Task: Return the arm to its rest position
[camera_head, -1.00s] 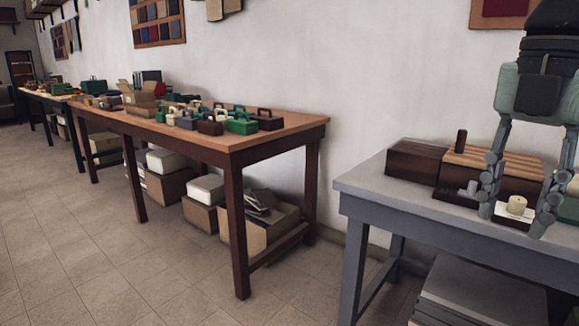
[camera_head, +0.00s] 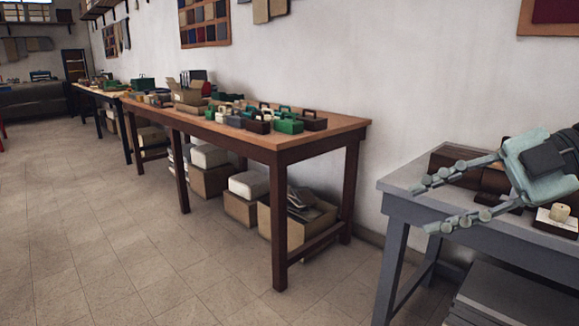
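My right gripper (camera_head: 428,208) comes in from the right edge in the head view. Its two long jointed fingers point left and stand wide apart, with nothing between them. It hangs in front of the grey table (camera_head: 398,205) and hides part of the dark wooden boxes (camera_head: 447,161) there. My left arm and gripper are not in view.
A small pale candle-like piece (camera_head: 559,212) sits on the grey table near the gripper. A long brown table (camera_head: 277,145) with several small toolbox-like cases (camera_head: 289,126) stands to the left. Cardboard boxes (camera_head: 240,207) lie under it. The floor (camera_head: 120,245) at left is clear.

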